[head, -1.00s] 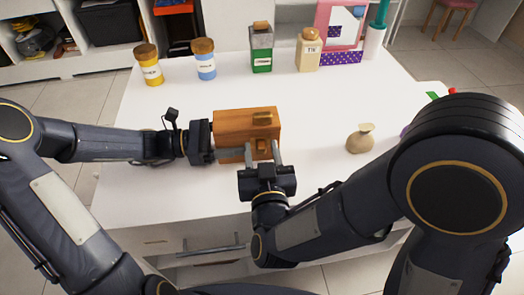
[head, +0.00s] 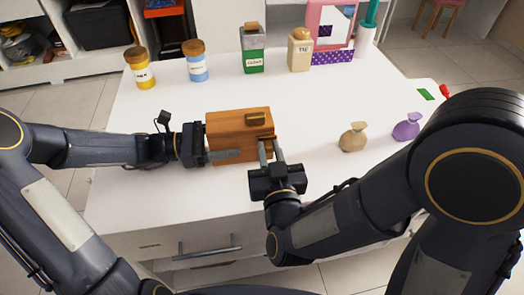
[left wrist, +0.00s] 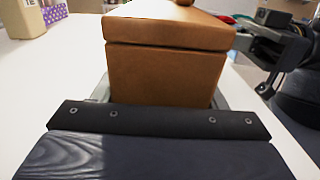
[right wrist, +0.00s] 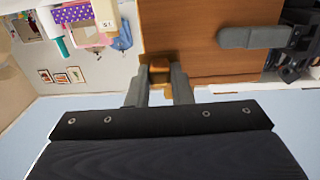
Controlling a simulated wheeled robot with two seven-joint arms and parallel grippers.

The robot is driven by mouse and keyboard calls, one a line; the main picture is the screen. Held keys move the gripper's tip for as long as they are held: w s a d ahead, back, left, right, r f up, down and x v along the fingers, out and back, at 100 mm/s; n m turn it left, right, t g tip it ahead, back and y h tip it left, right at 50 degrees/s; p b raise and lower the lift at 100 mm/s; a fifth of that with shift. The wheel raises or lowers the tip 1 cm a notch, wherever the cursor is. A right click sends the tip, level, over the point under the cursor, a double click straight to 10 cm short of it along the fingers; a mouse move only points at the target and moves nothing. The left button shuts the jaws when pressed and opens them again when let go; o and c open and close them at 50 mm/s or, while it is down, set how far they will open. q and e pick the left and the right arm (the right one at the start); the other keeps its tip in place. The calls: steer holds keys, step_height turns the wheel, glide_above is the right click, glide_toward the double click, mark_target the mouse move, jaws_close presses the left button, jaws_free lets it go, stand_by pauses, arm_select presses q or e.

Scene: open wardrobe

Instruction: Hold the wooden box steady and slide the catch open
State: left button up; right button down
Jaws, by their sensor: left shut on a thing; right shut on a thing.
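The wooden box (head: 228,126) sits on the white table, its lid shut, with a small handle (head: 256,119) on top. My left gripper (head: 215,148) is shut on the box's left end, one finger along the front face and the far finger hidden. The left wrist view shows the box end (left wrist: 165,75) between its fingers. My right gripper (head: 271,152) is shut on the small wooden catch (right wrist: 160,75), at the right end of the box's front face. In the head view the fingers mostly hide the catch.
Behind the box stand a yellow jar (head: 145,72), a blue jar (head: 197,65), a green canister (head: 252,52) and a beige bottle (head: 299,52). A tan pouch (head: 353,138) and a purple pouch (head: 406,128) lie to the right. The table left of the box is clear.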

steer(key=shift+w+d, duration=0.1)
steer(key=shift+d, duration=0.15)
steer(key=c, duration=1.3)
jaws_free()
steer(key=shift+a, duration=0.1)
steer(key=shift+s, duration=0.25)
steer(key=shift+v, duration=3.6)
